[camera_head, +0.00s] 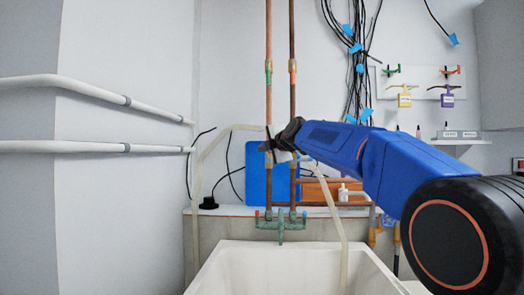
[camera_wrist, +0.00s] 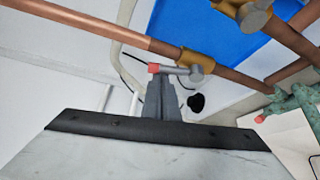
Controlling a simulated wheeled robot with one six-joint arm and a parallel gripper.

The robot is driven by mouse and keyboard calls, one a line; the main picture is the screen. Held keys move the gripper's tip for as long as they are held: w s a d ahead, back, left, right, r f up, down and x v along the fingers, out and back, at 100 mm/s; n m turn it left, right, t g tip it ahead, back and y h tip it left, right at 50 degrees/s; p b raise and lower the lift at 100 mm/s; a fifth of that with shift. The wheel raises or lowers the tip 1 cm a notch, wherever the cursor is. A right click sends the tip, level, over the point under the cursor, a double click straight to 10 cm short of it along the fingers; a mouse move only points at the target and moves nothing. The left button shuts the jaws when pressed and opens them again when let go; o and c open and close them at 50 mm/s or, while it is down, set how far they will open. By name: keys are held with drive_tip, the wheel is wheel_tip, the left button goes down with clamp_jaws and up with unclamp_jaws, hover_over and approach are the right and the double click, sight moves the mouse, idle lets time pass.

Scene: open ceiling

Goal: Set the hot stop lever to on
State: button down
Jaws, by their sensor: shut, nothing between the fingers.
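The hot stop lever (camera_wrist: 176,70) is a short grey bar with a red tip. In the wrist view it lies across a brass valve (camera_wrist: 195,62) on a copper pipe (camera_wrist: 100,24). My gripper (camera_wrist: 161,92) is shut and empty, with its fingertips just below the lever near the red tip in the picture. I cannot tell whether they touch it. In the head view my gripper (camera_head: 270,146) is in front of the copper pipes and hides the valve area.
A second brass valve (camera_wrist: 240,12) sits close by on another copper pipe. A blue board (camera_head: 257,184) is behind the pipes. A green tap (camera_head: 281,223) is below, above a white sink (camera_head: 295,257). A pale hose (camera_head: 200,165) loops at the left.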

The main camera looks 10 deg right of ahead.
drive_tip(key=shift+s+d+r, duration=0.2)
drive_tip(key=shift+s+d, duration=0.05)
drive_tip(key=shift+d, duration=0.4)
idle(0.4)
drive_tip(key=shift+a, duration=0.1)
drive_tip(key=s+a, duration=0.1)
drive_tip(key=s, duration=0.8)
drive_tip(key=shift+s+a, duration=0.15)
drive_tip(key=shift+a, duration=0.2)
drive_tip(key=shift+s, duration=0.1)
